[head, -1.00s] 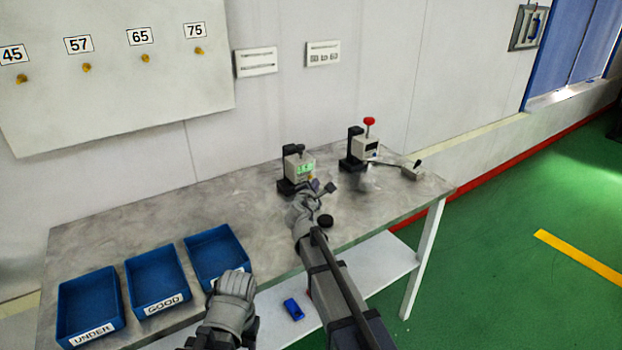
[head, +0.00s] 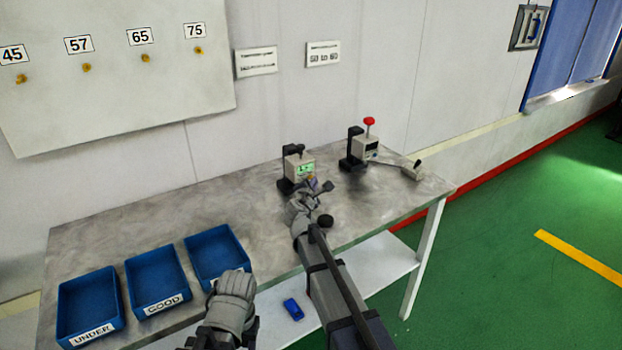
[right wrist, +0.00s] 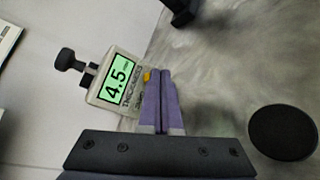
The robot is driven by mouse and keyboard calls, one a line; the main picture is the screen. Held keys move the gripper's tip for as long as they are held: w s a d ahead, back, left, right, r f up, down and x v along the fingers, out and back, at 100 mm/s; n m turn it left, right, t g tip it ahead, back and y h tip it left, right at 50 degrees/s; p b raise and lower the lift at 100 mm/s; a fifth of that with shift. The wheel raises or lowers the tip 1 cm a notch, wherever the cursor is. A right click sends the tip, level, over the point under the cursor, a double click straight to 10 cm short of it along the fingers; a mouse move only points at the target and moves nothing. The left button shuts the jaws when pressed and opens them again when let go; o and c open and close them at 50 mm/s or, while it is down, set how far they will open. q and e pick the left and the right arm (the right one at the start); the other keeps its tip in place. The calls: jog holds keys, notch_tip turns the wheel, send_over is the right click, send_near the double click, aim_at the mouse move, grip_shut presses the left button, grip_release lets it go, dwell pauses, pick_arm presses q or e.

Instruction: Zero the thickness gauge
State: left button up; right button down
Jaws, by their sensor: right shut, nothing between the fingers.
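The thickness gauge (head: 300,168) is a small pale box with a lit green display on a dark stand, near the table's back edge. In the right wrist view the gauge (right wrist: 128,103) reads 4.5, and a yellow button (right wrist: 148,76) sits on its face. My right gripper (head: 313,183) is shut and empty in front of the gauge. In the right wrist view its purple fingertips (right wrist: 161,73) are right beside the button, partly covering the gauge face. I cannot tell whether they touch it. My left gripper's fingers are not in view.
A second device (head: 364,148) with a red knob and a lever stands to the gauge's right. A black disc (head: 325,221) lies near my right wrist. Blue bins (head: 185,279) stand at the table's left. A blue object (head: 293,309) is on the lower shelf. The table's middle is clear.

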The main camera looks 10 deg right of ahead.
jog(key=shift+w+a, duration=0.15)
jog(key=shift+w, duration=0.25)
dwell(0.5)
jog(key=shift+s, duration=0.15)
jog(key=shift+s+d, duration=0.3)
jog(key=shift+s, duration=0.35)
jog(key=shift+s+d, duration=0.3)
jog(key=shift+s, duration=0.5)
jog(key=shift+s+d, duration=0.25)
jog(key=shift+s, duration=0.55)
jog(key=shift+s+d, duration=0.3)
jog(key=shift+s, duration=0.5)
